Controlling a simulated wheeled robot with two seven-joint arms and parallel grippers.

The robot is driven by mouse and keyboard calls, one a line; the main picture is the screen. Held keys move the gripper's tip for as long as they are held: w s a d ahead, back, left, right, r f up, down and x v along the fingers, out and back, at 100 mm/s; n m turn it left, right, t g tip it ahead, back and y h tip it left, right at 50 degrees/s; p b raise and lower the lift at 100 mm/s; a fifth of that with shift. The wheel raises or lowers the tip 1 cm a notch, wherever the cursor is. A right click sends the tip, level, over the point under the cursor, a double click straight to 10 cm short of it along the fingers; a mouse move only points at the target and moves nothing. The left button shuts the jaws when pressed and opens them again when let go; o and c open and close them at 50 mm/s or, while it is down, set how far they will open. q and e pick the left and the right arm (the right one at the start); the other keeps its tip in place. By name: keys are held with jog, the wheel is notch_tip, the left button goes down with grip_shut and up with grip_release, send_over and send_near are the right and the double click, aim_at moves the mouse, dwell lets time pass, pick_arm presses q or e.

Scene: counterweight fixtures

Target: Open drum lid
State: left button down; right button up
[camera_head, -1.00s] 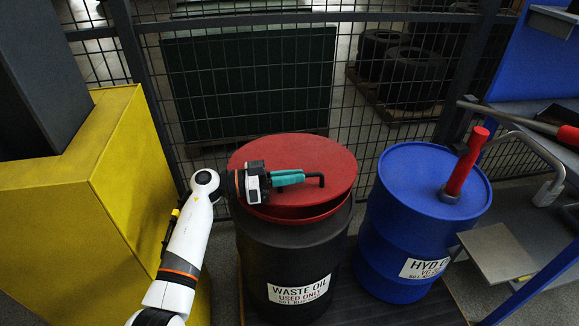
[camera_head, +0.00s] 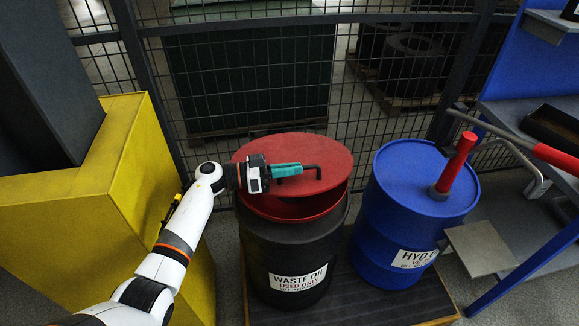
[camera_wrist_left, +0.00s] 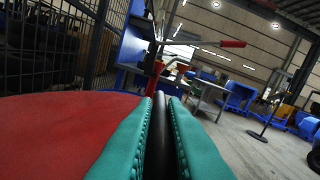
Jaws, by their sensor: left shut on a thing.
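The black waste oil drum (camera_head: 290,245) stands upright with a white label on its side. Its red lid (camera_head: 320,150) is tilted, its near edge raised, and a dark gap shows between the lid and the drum's red rim. My left gripper (camera_head: 300,170), with teal fingers, lies over the lid and is shut on the black lid handle (camera_head: 316,168). In the left wrist view the handle (camera_wrist_left: 159,135) stands between the teal fingers, with the red lid (camera_wrist_left: 55,125) at left. The right gripper is out of view.
A blue drum (camera_head: 400,215) with a red-handled pump (camera_head: 455,165) stands close at right, beside a blue workbench (camera_head: 525,265). A yellow cabinet (camera_head: 70,225) stands at left, near my arm. A wire mesh fence (camera_head: 260,70) is behind the drums.

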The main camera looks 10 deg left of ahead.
pick_arm(q)
jog(key=shift+w+a+r+n+p, duration=0.1)
jog(key=shift+w+r+n+p, duration=0.2)
jog(key=shift+r+p, duration=0.55)
jog(key=shift+w+a+r+n+p, duration=0.1)
jog(key=shift+w+r+n+p, duration=0.15)
jog(key=shift+r+p, duration=0.55)
jog(key=w+a+r+n+p, duration=0.1)
jog(key=w+r+n+p, duration=0.2)
jog(key=r, duration=0.3)
jog(key=shift+w+a+p, duration=0.35)
jog(key=shift+w+p, duration=0.45)
jog(key=shift+w, duration=0.1)
jog(key=shift+r, duration=0.1)
